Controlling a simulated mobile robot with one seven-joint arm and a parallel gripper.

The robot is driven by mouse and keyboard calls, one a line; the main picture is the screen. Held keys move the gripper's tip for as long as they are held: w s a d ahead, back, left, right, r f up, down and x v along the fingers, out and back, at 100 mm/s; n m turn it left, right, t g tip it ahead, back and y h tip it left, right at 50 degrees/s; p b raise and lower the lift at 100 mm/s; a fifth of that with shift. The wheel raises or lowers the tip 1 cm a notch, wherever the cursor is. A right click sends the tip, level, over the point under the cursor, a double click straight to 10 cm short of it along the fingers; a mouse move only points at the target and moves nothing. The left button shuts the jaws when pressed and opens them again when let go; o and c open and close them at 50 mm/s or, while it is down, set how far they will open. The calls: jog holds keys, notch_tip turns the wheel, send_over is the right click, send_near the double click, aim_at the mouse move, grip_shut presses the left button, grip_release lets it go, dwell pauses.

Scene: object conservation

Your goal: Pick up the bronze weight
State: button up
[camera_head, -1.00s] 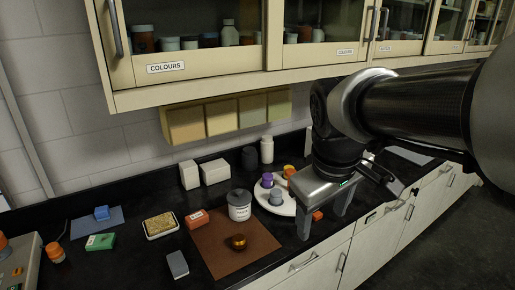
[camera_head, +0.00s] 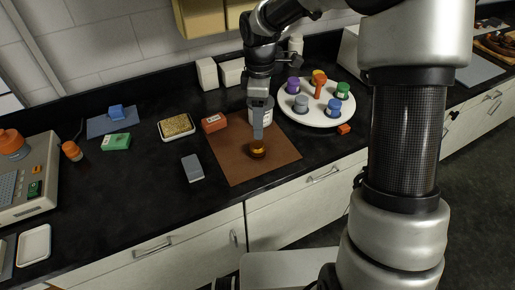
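The bronze weight (camera_head: 257,152) is a small, shiny, rounded piece standing on the brown mat (camera_head: 235,170). My gripper (camera_head: 260,137) points down directly over it, with the grey fingers reaching to about its top. The fingers are seen nearly edge-on, one behind the other, so their gap is hidden. I cannot tell whether they touch the weight, which appears to rest on the mat. Behind the fingers, a white container (camera_head: 252,115) with a dark lid is partly covered by my gripper.
A red box (camera_head: 214,123) lies at the mat's back left edge, and a grey block (camera_head: 192,168) left of the mat. A white round tray (camera_head: 318,120) with several coloured-lidded pots stands at right. A dish of yellowish granules (camera_head: 177,126) is behind left. The mat's front is clear.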

send_over(258, 144)
jog(key=f, duration=0.5)
jog(key=shift+s+d+f, duration=0.2)
jog(key=shift+s+f, duration=0.2)
jog(key=shift+w+a+f, duration=0.15)
jog(key=shift+f, duration=1.25)
jog(key=shift+w+a+f, duration=0.1)
jog(key=shift+f, duration=1.3)
jog(key=shift+r, duration=0.1)
grip_shut()
